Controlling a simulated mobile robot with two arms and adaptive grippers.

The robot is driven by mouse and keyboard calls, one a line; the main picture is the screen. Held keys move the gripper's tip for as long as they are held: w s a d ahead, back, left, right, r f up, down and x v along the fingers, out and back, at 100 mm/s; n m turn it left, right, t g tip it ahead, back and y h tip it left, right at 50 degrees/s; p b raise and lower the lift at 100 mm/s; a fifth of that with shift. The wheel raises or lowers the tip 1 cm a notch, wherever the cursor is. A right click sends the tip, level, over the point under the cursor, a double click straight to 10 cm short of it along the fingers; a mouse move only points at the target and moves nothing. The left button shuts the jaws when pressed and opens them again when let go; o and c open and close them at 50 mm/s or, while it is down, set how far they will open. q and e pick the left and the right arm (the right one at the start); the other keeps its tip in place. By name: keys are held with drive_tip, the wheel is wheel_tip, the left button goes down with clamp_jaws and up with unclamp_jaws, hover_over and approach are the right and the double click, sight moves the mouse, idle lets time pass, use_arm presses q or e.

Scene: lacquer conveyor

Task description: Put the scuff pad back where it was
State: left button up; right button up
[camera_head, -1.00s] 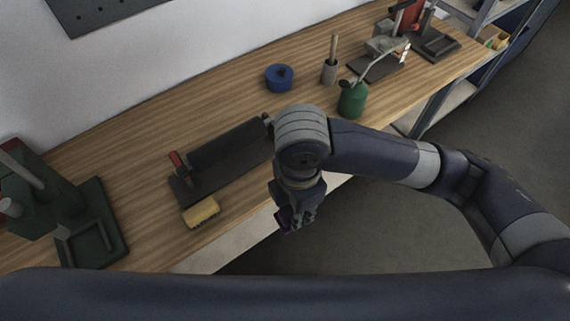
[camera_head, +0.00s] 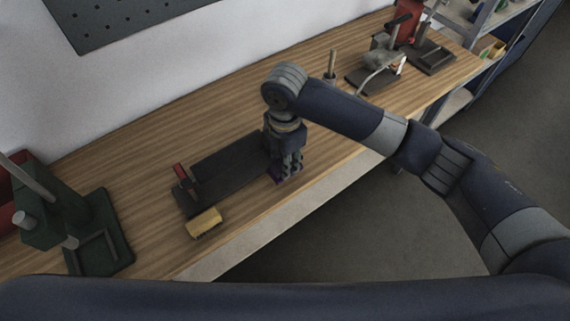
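A small dark purple piece, which looks like the scuff pad (camera_head: 276,178), shows at the fingertips of my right gripper (camera_head: 287,172). The gripper points down at the bench's front edge, beside the right end of a dark clamp plate. The fingers appear closed around the pad, which is mostly hidden by them. I cannot tell whether the pad touches the bench top. My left gripper is not in view.
The dark plate with a red-handled clamp (camera_head: 225,172) lies left of the gripper. A yellow block (camera_head: 204,222) sits near the front edge. A green press (camera_head: 75,235) stands at the left. My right arm hides part of the wooden bench (camera_head: 150,130).

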wheel_tip(320, 180, down, 3)
drive_tip(key=shift+r+p, duration=0.2)
drive_tip(key=shift+p, duration=0.45)
drive_tip(key=shift+f, duration=0.5)
drive_tip(key=o, duration=0.9)
drive_tip(key=shift+f, duration=0.1)
drive_tip(key=shift+o, duration=0.2)
wheel_tip(320, 180, up, 11)
drive_tip(key=b, duration=0.2)
drive_tip(key=shift+w+b, duration=0.1)
drive_tip(key=shift+b, duration=0.25)
drive_tip(key=shift+r, duration=0.65)
